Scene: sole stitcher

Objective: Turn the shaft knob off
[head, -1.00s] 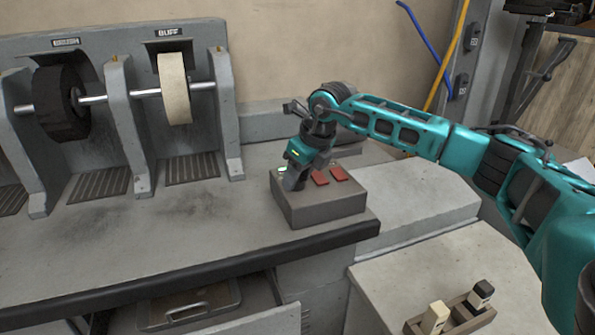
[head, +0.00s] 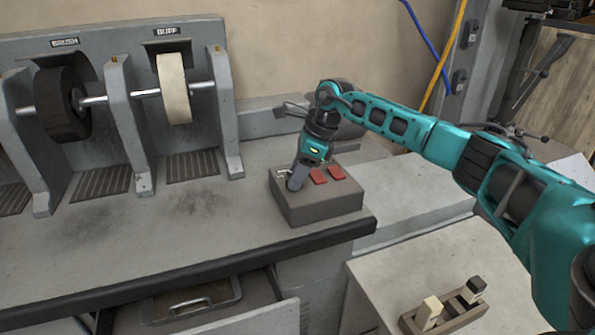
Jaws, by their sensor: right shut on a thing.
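A grey-brown control box (head: 318,207) sits on the bench near its right end, with two red switches (head: 318,176) on top. My right gripper (head: 293,186) points down at the top left part of the box, left of the red switches. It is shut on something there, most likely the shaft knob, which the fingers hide. A small light-coloured mark shows just left of the fingers. My left gripper is not in view.
The grey machine with a dark brush wheel (head: 62,103) and a cream buff wheel (head: 174,88) stands left of the box. An open drawer (head: 235,321) is below the bench. A wooden holder (head: 446,319) with two blocks lies lower right.

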